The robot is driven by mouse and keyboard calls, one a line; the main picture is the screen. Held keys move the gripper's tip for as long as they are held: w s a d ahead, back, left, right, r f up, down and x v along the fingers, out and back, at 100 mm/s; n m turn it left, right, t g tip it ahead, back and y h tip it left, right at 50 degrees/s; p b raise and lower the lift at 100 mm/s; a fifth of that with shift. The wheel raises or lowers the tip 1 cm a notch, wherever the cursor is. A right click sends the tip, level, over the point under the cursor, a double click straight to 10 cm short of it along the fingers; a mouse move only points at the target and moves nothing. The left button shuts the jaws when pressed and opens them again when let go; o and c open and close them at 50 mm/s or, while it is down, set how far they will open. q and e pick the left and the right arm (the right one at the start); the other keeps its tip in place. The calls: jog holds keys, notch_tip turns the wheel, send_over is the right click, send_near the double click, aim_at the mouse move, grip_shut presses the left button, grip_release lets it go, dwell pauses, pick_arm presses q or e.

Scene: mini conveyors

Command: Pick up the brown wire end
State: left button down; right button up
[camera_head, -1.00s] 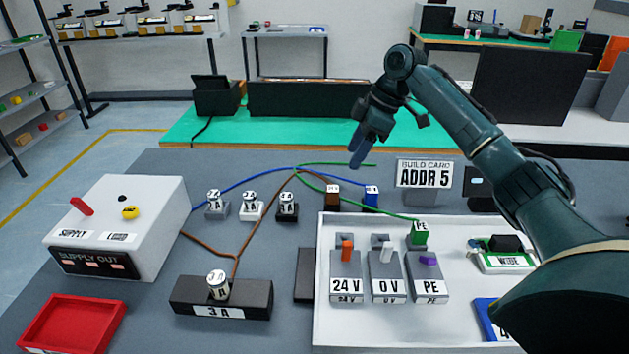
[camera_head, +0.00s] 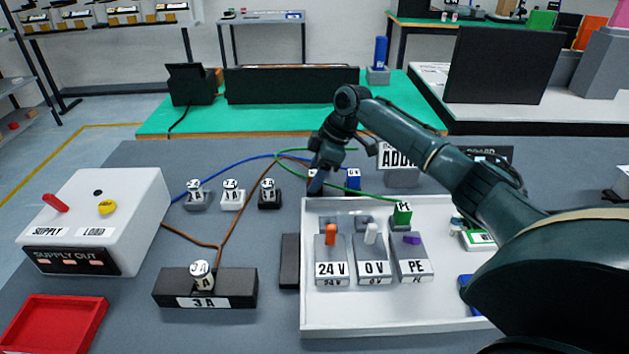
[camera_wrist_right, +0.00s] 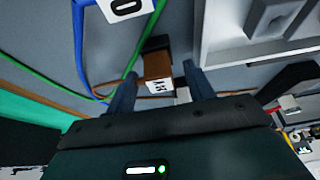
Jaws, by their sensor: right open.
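The brown wire end (camera_wrist_right: 157,66) is a small brown block with a white label, lying on the grey table between the fingers of my right gripper (camera_wrist_right: 161,78) in the wrist view. My right gripper (camera_head: 317,184) is open, with a finger on each side of the block and no clear contact. In the head view the gripper mostly hides that block. The brown wire (camera_head: 240,207) runs from it down to the 3 A block. The blue wire end (camera_head: 353,178) stands just right of the gripper. My left gripper is not in view.
The white tray (camera_head: 312,310) with 24 V, 0 V and PE terminals is close in front. The green PE end (camera_head: 402,214) sits at its back edge. Green and blue wires cross nearby.

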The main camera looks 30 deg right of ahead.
aim_at(314, 173)
jog(key=shift+a+f, duration=0.1)
jog(key=shift+f, duration=0.25)
jog(key=shift+c, duration=0.2)
